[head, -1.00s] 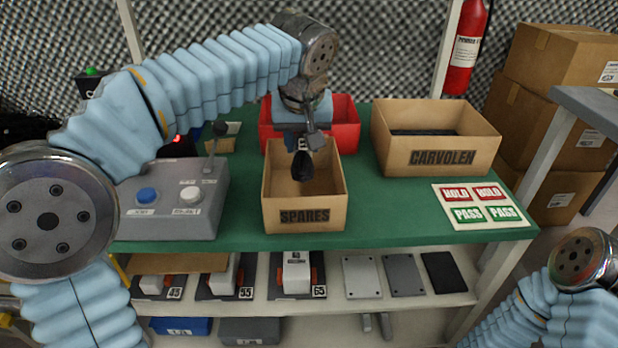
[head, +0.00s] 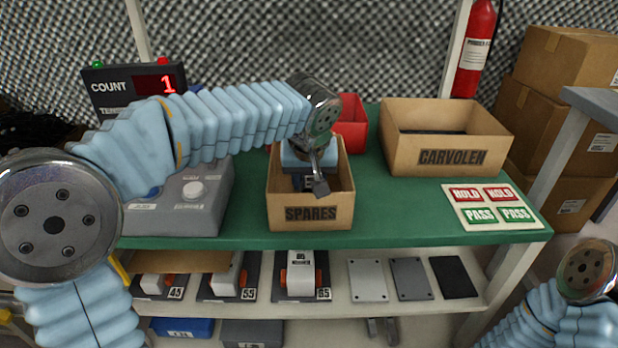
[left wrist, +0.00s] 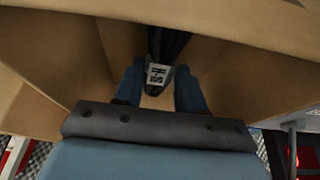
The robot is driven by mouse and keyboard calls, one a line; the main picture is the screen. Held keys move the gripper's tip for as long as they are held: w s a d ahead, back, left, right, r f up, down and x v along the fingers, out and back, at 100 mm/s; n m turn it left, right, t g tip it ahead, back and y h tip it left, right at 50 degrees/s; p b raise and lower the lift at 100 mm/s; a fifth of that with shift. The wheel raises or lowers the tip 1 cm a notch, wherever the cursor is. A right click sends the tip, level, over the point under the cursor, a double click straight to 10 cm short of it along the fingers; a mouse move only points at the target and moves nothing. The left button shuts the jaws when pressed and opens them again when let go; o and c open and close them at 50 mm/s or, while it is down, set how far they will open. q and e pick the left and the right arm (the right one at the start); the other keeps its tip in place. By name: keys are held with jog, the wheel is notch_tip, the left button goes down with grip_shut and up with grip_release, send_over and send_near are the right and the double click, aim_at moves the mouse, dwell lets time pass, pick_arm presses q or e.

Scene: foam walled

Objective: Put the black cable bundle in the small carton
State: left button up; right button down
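The small carton (head: 311,215), a brown open box marked SPARES, stands near the front edge of the green bench top. My left gripper (head: 305,182) points down inside its opening. In the left wrist view its two blue fingers (left wrist: 160,88) are shut on the black cable bundle (left wrist: 170,42), which has a white label and reaches beyond the fingertips, between the carton's walls. In the head view the arm and carton hide most of the bundle. My right gripper is out of view; only part of that arm shows at lower right.
A grey button box (head: 195,205) is to the left. A HOLD/PASS card (head: 492,206) lies at right. Bare green bench separates the card and small carton.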

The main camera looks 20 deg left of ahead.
pick_arm(q)
jog(key=o, duration=0.4)
jog(key=shift+r, duration=0.35)
jog(key=p+v, duration=0.2)
jog(key=v, duration=0.9)
jog(key=shift+s+r, duration=0.25)
jog(key=shift+s, duration=0.05)
jog(key=shift+d, duration=0.1)
